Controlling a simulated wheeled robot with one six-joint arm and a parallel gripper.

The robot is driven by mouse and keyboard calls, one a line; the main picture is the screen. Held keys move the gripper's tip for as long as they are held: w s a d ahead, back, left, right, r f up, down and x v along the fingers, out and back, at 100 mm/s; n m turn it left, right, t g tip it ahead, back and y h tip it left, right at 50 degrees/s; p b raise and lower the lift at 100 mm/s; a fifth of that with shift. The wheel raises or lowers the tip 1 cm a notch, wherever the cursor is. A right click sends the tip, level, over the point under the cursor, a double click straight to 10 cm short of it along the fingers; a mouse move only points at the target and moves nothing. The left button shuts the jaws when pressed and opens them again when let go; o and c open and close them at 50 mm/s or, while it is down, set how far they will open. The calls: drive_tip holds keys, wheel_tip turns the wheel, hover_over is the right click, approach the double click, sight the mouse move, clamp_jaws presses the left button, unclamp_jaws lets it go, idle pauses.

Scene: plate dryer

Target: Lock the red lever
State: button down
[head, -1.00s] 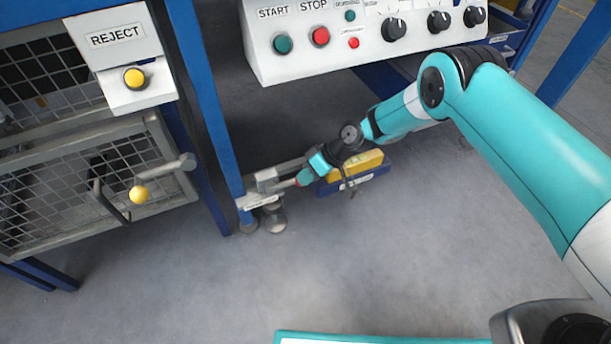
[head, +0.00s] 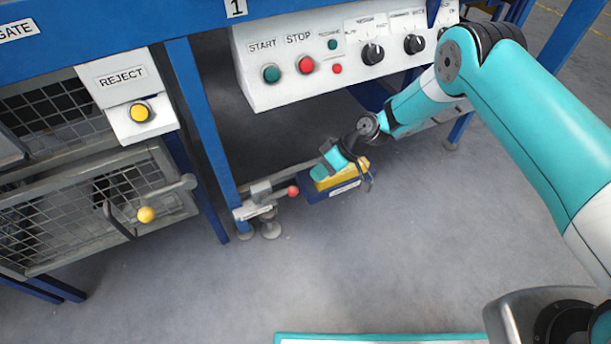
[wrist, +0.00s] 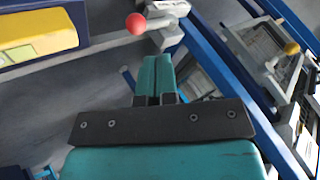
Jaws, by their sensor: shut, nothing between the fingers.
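The red lever's round red knob (head: 293,191) sits at the right end of a short rod, on a grey metal bracket (head: 262,190) low on the blue frame post. The rod points right, roughly level. In the wrist view the red knob (wrist: 136,23) is at the top, just beyond the fingertips. My gripper (head: 322,172) is right of the knob in the head view, apart from it and in front of a yellow block. In the wrist view my gripper's (wrist: 155,62) teal fingers are together, with nothing between them.
A yellow block (head: 325,182) in a blue holder (head: 345,190) is beside my gripper. Above is a white control panel (head: 260,90) with buttons and knobs. At left, a mesh gate has a handle with a yellow knob (head: 146,215). Grey floor in front is open.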

drive_tip(key=shift+w+d+r, duration=0.2)
drive_tip(key=shift+d+r, duration=0.35)
drive_tip(key=shift+d, duration=0.25)
drive_tip(key=s+d+r+m+h, duration=0.1)
drive_tip(key=s+r, duration=0.2)
drive_tip(key=r, duration=0.9)
drive_tip(key=s+d+r+h, duration=0.1)
drive_tip(key=s+d+r, duration=0.1)
drive_tip(key=r, duration=1)
drive_tip(key=s+d+r+m+t+h, duration=0.1)
drive_tip(key=s+d+r, duration=0.2)
drive_tip(key=s+r, duration=0.35)
drive_tip(key=s+d+r+m+p, duration=0.1)
drive_tip(key=s+d+r, duration=0.2)
drive_tip(key=s, duration=0.6)
drive_tip(key=s+d+r+m+t+h, duration=0.15)
drive_tip(key=s+r, duration=0.25)
drive_tip(key=s, duration=0.4)
wheel_tip(320, 180, up, 38)
drive_tip(key=p, duration=3.7)
drive_tip(key=shift+w+d+f+g, duration=0.2)
drive_tip(key=shift+w+d+g, duration=0.05)
drive_tip(key=shift+d+g, duration=0.15)
drive_tip(key=shift+y, duration=0.25)
